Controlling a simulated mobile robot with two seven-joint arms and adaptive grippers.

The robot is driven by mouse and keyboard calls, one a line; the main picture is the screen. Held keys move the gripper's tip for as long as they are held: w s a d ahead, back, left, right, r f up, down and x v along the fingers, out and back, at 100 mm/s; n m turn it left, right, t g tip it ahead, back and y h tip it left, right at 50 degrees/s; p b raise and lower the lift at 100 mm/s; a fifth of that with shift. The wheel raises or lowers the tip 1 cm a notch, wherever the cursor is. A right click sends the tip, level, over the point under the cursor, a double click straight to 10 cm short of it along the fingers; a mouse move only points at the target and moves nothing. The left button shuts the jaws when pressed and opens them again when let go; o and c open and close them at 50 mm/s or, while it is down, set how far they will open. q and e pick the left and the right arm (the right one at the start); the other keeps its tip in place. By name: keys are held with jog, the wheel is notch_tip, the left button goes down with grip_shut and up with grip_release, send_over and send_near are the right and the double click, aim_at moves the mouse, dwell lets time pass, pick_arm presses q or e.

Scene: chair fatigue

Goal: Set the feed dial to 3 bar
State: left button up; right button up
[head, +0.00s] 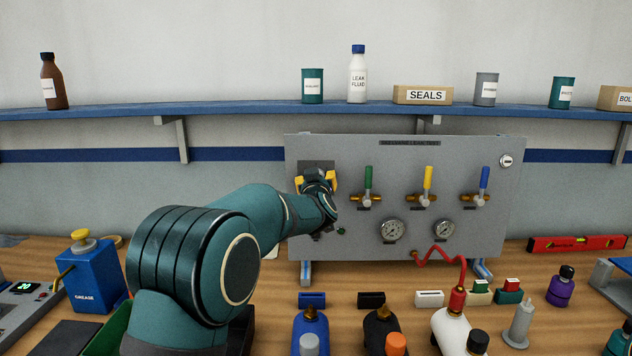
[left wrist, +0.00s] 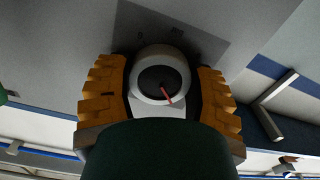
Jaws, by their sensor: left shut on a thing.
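My left gripper (head: 315,182) is at the left end of the grey panel (head: 470,150), in front of a dark square plate (head: 317,166). In the left wrist view its two yellow fingers (left wrist: 161,98) stand on either side of a round feed dial (left wrist: 148,84). The dial has a pale rim, a dark face and a red pointer slanting toward the lower right of that view. The gripper is shut on the dial. The dial's scale is too dim to read, and the dial is hidden in the head view. My right gripper is not in view.
Green (head: 368,180), yellow (head: 428,180) and blue (head: 485,180) valve handles stand upright right of my gripper, above two gauges (head: 392,231). A red hose (head: 440,257) runs from the panel. Several bottles stand on the bench in front. A blue shelf (head: 230,108) runs above.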

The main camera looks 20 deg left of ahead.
pick_arm(q)
jog(key=m+p, duration=0.4)
jog(key=p, duration=0.1)
jog(key=shift+r, duration=0.15)
jog(key=m+p, duration=0.3)
jog(key=shift+f+m+p, duration=0.2)
jog(key=shift+m+p, duration=0.35)
jog(key=shift+m, duration=0.35)
jog(key=o, duration=1.2)
jog(key=shift+s, duration=0.1)
